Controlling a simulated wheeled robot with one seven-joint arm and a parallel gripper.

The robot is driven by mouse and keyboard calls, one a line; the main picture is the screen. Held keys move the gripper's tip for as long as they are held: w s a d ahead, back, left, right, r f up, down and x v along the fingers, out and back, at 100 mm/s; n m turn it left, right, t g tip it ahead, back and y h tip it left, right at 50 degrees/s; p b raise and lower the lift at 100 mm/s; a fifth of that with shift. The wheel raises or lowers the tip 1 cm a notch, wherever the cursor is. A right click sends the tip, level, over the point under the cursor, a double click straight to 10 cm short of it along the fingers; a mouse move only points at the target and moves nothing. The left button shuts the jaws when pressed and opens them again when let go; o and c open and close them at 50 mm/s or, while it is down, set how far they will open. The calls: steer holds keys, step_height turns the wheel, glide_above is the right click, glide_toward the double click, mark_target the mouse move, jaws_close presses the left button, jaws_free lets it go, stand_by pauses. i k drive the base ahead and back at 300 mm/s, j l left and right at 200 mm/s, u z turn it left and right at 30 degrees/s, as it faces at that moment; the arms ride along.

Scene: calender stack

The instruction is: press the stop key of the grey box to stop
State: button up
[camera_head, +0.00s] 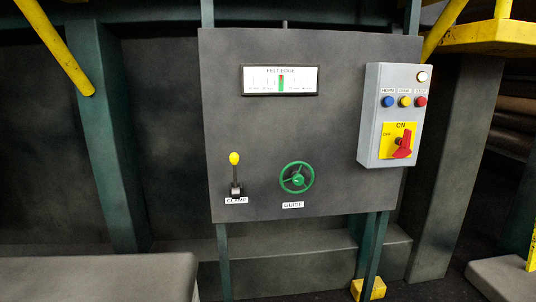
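The grey box (371,134) is mounted at the right side of a dark panel. The red stop key (421,101) is the rightmost of three round keys in a row, under a label reading STOP. A blue key (388,101) labelled HORN and a yellow key (405,101) sit left of it. A whitish round lamp (422,77) is above the stop key. A red rotary switch (403,145) on a yellow plate marked ON and OFF is below the keys. My gripper is not in view.
The dark panel (250,140) carries a FELT EDGE gauge (281,80), a yellow-knobbed lever (235,172) and a green handwheel (297,178). A yellow ledge (490,38) juts out at upper right. A grey block (95,278) stands at lower left. Space before the box looks clear.

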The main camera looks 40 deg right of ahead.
mark_target(422, 102)
steer(key=z, duration=1.35)
